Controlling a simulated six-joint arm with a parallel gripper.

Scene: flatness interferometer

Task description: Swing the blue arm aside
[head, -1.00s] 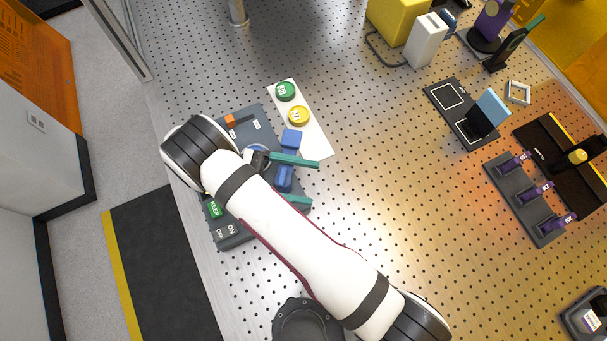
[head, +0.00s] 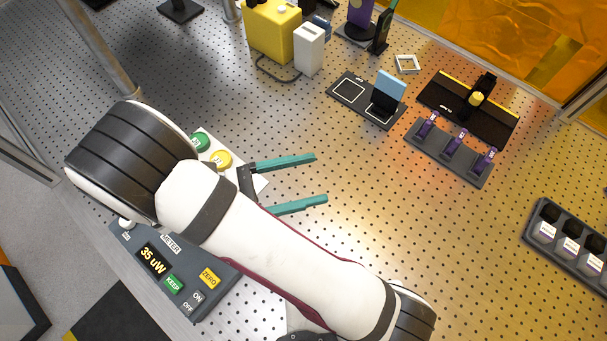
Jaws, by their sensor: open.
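My gripper (head: 320,178) is open and empty, its two teal fingers apart and pointing right above the perforated metal table. The blue arm, seen earlier at the grey power meter, does not show now; my own white arm covers that area. The grey meter (head: 219,298) shows below my arm, with a 35 uW display (head: 153,260), a green KEEP button (head: 173,285) and a yellow ZERO button (head: 210,278). I cannot tell how the blue arm stands.
A white plate (head: 261,184) with green (head: 200,142) and yellow (head: 221,160) buttons lies partly behind my gripper. A black pad (head: 340,97) with an upright light-blue plate (head: 391,86) stands beyond. Purple pieces sit on a grey rack (head: 470,174).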

